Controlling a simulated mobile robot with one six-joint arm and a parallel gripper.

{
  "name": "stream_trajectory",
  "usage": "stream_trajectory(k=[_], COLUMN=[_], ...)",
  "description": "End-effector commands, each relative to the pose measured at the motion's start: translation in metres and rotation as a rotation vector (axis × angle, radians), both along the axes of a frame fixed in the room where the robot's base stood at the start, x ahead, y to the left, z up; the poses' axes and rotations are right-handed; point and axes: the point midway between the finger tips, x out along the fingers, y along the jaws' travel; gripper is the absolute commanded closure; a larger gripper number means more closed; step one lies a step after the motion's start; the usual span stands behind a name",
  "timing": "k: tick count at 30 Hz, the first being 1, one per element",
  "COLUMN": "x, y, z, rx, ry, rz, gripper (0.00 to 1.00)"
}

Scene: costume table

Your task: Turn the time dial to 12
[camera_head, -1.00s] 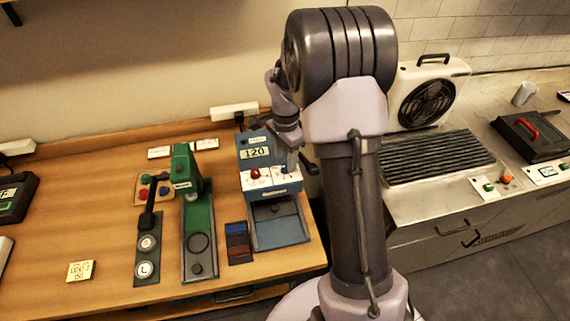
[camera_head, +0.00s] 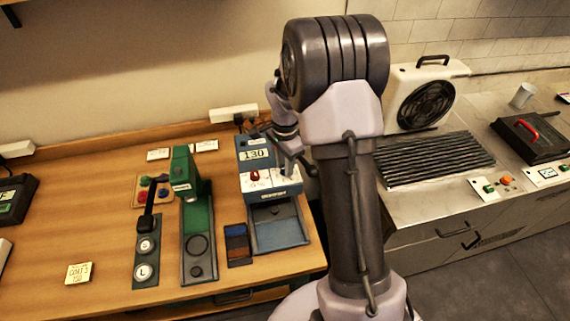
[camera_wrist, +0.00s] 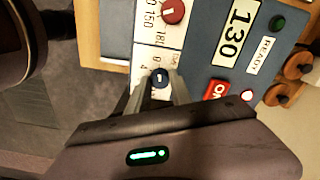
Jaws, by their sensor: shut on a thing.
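The blue press machine (camera_head: 258,146) stands at the right end of the wooden table; its display (camera_wrist: 239,33) reads 130. A small dark blue dial with a white pointer line, which I take as the time dial (camera_wrist: 159,75), sits on the white panel below a red dial (camera_wrist: 172,11) marked 150 and 180. My gripper (camera_wrist: 158,88) has its two fingertips on either side of the blue dial and is shut on it. The fingers hide part of its scale, so I cannot read its setting. In the head view my arm partly covers the machine's right side.
The wrist view shows a red button (camera_wrist: 216,90) and a green READY lamp (camera_wrist: 277,23). A green press (camera_head: 194,210) and a black lever tool (camera_head: 147,240) stand to the left. A small two-colour tray (camera_head: 238,247) lies between the presses.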

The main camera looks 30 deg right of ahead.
Motion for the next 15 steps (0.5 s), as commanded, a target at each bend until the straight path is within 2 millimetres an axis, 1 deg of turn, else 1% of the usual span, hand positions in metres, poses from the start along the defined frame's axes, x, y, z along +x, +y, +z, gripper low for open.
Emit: stream_trajectory(k=[8, 15], x=[0.0002, 0.0002], y=[0.0000, -0.0001], z=[0.0005, 0.0008], rx=[0.000, 0.000], ry=[-0.001, -0.001], rz=[0.121, 0.331], gripper=[1.00, 1.00])
